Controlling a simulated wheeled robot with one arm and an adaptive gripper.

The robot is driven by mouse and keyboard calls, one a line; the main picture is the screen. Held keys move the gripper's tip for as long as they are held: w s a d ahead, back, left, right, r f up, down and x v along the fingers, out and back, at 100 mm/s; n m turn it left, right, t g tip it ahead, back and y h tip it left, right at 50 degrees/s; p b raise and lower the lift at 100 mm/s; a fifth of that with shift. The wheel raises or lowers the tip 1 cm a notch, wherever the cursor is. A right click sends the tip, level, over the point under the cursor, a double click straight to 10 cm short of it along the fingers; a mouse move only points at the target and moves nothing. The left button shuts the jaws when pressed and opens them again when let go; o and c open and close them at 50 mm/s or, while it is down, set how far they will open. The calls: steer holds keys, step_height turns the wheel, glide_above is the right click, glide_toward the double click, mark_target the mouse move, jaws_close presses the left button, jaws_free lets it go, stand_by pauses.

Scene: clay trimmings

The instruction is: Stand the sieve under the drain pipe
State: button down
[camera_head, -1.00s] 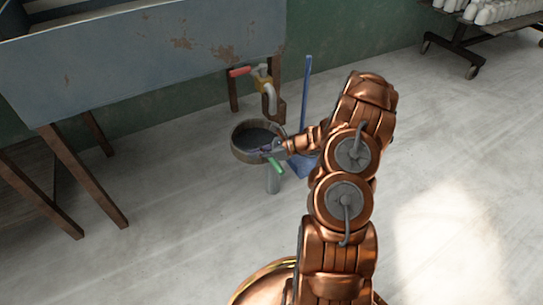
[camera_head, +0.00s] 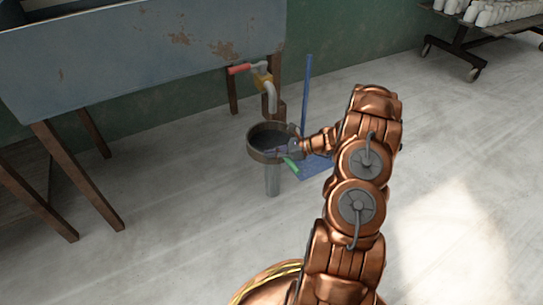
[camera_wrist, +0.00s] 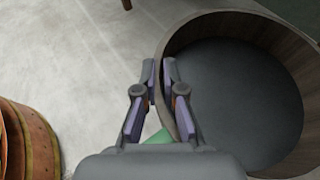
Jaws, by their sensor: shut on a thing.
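The sieve is round, with a brown rim (camera_head: 252,150) and a dark inside; it fills the right side of the wrist view (camera_wrist: 245,95). My gripper (camera_head: 292,148) is shut on the near right part of the rim. In the wrist view my gripper's fingers (camera_wrist: 162,90) pinch the wall from both sides. The drain pipe (camera_head: 271,98), grey with a yellow valve and red handle, hangs below the basin. Its mouth shows just above the sieve's far rim. The sieve looks level and above the floor; I cannot tell whether it rests on anything.
A grey cylinder (camera_head: 272,182) stands below the sieve. A blue long-handled tool (camera_head: 307,95) stands close on the right, its flat blue end (camera_head: 315,168) on the floor. The basin (camera_head: 130,65) has wooden legs at left. A green piece (camera_head: 291,164) shows below my gripper.

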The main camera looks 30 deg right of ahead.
steer(key=c, duration=1.3)
jaws_free()
steer(key=shift+f, duration=0.1)
